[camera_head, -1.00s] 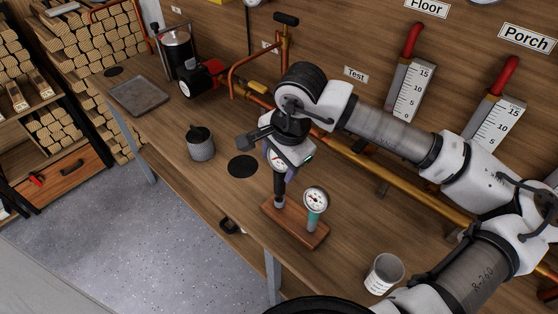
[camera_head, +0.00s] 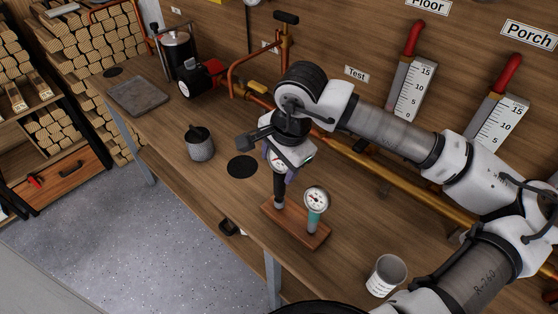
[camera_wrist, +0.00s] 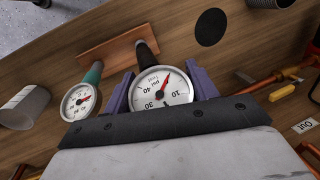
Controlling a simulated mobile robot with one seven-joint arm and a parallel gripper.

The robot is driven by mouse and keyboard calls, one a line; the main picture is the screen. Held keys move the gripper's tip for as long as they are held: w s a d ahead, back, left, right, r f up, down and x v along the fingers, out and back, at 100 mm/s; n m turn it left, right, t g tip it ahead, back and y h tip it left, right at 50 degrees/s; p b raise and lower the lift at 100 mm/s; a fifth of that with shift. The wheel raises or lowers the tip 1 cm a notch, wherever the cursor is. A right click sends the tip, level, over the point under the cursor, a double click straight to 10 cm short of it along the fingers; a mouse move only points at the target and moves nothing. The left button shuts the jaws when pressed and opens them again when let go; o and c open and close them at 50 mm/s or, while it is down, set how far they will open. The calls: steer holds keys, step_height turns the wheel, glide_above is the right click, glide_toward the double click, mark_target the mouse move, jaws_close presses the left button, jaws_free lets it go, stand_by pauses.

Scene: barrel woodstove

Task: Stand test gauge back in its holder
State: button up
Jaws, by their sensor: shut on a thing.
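The test gauge, a round white dial (camera_wrist: 161,88) with a red needle on a black stem, sits between my gripper's purple fingers in the wrist view. My gripper (camera_head: 279,168) is shut on it above the left end of the wooden holder (camera_head: 309,238). The black stem (camera_head: 279,189) stands about upright, its lower end at the holder's left end. I cannot tell how deep it is seated. My gripper partly hides the dial in the head view. A second gauge (camera_head: 316,201) with a teal stem stands at the holder's right end and also shows in the wrist view (camera_wrist: 79,101).
A grey cup (camera_head: 386,276) stands to the right of the holder. A dark round patch (camera_head: 242,167) and a grey pot (camera_head: 200,144) lie to the left. A copper pipe (camera_head: 398,187) runs along the wall behind. The bench's front edge is near the holder.

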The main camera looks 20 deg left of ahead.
steer(key=shift+d+b+x, duration=0.2)
steer(key=shift+b+x, duration=0.85)
steer(key=shift+b, duration=0.45)
steer(key=shift+s, duration=0.1)
steer(key=o, duration=1.4)
steer(key=shift+c, duration=0.2)
steer(key=shift+p+v, duration=1.35)
steer(key=shift+v, duration=1.65)
